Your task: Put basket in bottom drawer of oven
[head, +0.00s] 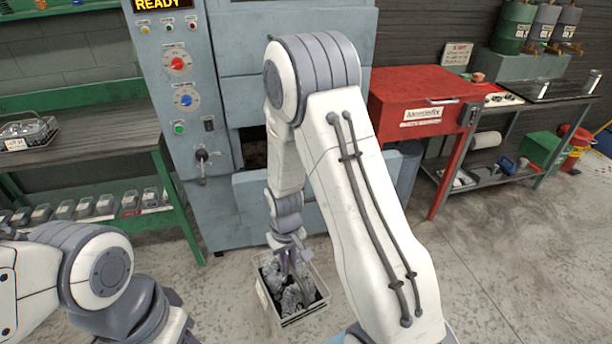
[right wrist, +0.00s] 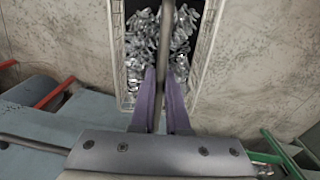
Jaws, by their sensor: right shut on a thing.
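The basket (head: 301,318) is a pale, box-shaped container full of shiny metal coils, low in front of the oven in the head view. My right gripper (head: 289,256) reaches down over it. In the right wrist view its purple fingers (right wrist: 162,90) are shut on the bar-like handle that crosses above the basket (right wrist: 204,50). I cannot tell whether the basket clears the floor. The oven (head: 225,215) is a tall blue-grey cabinet. A dark opening (head: 254,152) shows above a protruding drawer front (head: 250,190), partly hidden by my right arm. My left gripper is out of view.
A green-framed bench (head: 90,145) with several small bins stands left of the oven. A red box (head: 415,95) on a stand and another workbench (head: 520,100) stand to the right. Bare concrete floor (head: 500,240) lies open at front right.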

